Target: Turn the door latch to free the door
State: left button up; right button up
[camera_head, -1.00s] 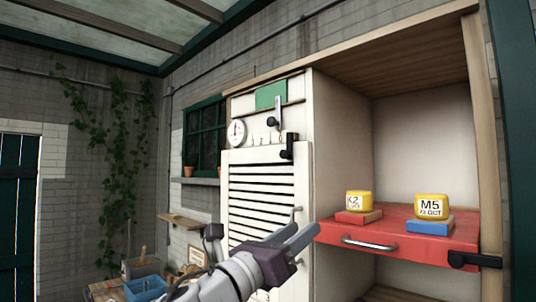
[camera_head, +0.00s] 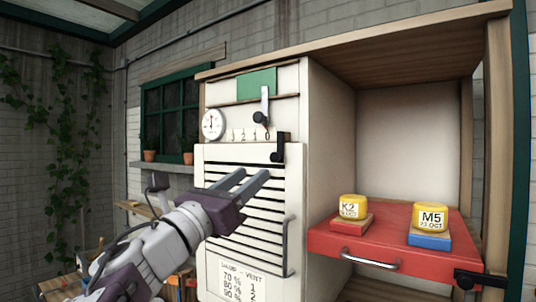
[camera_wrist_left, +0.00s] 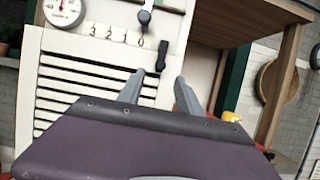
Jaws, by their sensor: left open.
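The louvred white door (camera_head: 212,262) has a black door latch (camera_head: 281,148) at its top right corner, on the cabinet front. The latch hangs downward and also shows in the left wrist view (camera_wrist_left: 151,92), near my fingertips. My left gripper (camera_head: 254,178) is open and empty, in front of the door slats, below and left of the latch in the head view. In the left wrist view, the left gripper (camera_wrist_left: 161,80) has its two fingers apart, pointing toward the cabinet. No contact with the latch shows. My right gripper is out of view.
A second black-knobbed lever (camera_head: 262,108) sits above, beside numbers and a dial (camera_head: 213,124). A grey door handle (camera_head: 288,250) runs down the door's right side. Right is an open compartment with a red drawer (camera_head: 385,230) holding yellow blocks (camera_head: 430,217).

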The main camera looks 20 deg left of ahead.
aim_at(273, 157)
pick_arm(q)
jog(key=p+x, duration=0.1)
jog(key=x, duration=0.2)
jog(key=p+x, duration=0.2)
jog(key=x, duration=0.2)
jog(key=shift+s+d+r+p, duration=0.1)
jog(key=shift+r+p, duration=0.15)
jog(key=shift+p, duration=0.05)
jog(key=shift+w+d, duration=0.3)
jog(key=shift+w, duration=0.15)
jog(key=shift+a, duration=0.3)
jog(key=shift+c, duration=1.2)
grip_shut()
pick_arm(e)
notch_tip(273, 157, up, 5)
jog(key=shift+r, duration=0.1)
